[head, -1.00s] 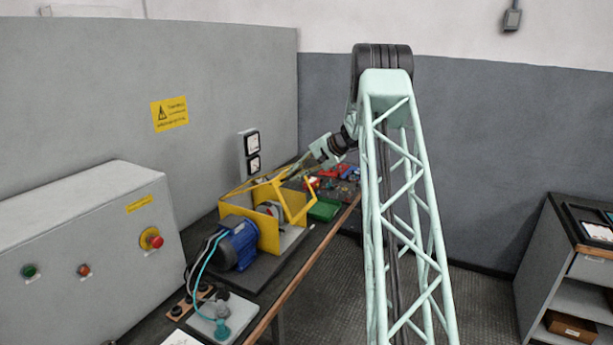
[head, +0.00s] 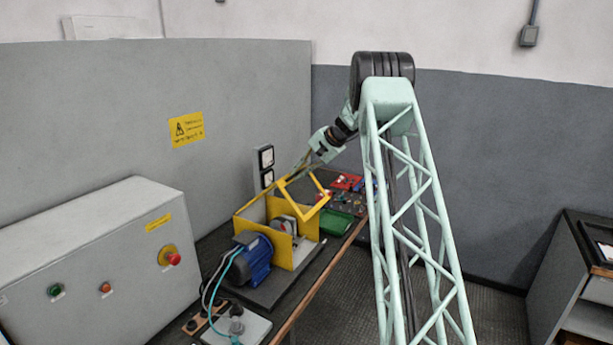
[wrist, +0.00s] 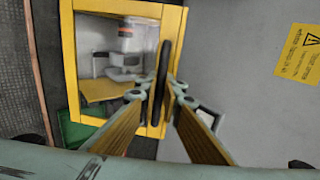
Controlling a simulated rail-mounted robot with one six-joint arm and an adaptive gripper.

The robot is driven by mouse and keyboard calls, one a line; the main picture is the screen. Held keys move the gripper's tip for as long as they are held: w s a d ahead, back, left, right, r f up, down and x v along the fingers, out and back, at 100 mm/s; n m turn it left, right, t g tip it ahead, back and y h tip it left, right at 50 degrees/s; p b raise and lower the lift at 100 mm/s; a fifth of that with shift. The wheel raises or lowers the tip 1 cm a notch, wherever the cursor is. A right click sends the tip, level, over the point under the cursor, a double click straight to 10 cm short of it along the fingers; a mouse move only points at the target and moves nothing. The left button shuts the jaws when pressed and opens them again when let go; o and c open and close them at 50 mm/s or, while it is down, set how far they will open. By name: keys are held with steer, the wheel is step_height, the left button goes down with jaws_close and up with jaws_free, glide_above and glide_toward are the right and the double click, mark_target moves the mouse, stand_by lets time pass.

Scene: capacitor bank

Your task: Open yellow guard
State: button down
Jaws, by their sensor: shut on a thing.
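The yellow guard (head: 250,223) stands on the bench around a machine beside a blue motor (head: 251,256). Its hinged yellow frame (head: 316,211) is raised and tilted above the box. In the wrist view, the frame (wrist: 69,60) surrounds a window-like opening with grey machine parts behind it. A dark bar-shaped handle (wrist: 163,70) runs along the frame's right side. My gripper (wrist: 157,92) has one finger on each side of this handle and is shut on it. In the head view, my gripper (head: 301,167) reaches the frame from above; its fingertips are too small to make out.
A grey control box (head: 95,260) with buttons and a red stop knob stands at the left. A shelf unit (head: 570,270) is at the right.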

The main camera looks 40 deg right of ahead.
steer(key=w+a+r+p, duration=0.1)
steer(key=w+r, duration=0.1)
steer(key=w+a+r+p, duration=0.1)
steer(key=w+r, duration=0.1)
steer(key=w+r+p, duration=0.2)
steer(key=shift+w+a+r, duration=0.1)
steer(key=shift+a+r, duration=0.25)
steer(key=shift+a, duration=0.05)
steer(key=w+a+r+p, duration=0.3)
steer(key=w+r+p, duration=0.1)
steer(key=w, duration=0.4)
steer(key=shift+a+r, duration=0.2)
steer(key=shift+r, duration=0.05)
steer(key=shift+w, duration=0.1)
steer(key=c, duration=3.1)
jaws_free()
steer(key=shift+c, duration=0.2)
steer(key=shift+r, duration=0.1)
steer(key=v, duration=1.2)
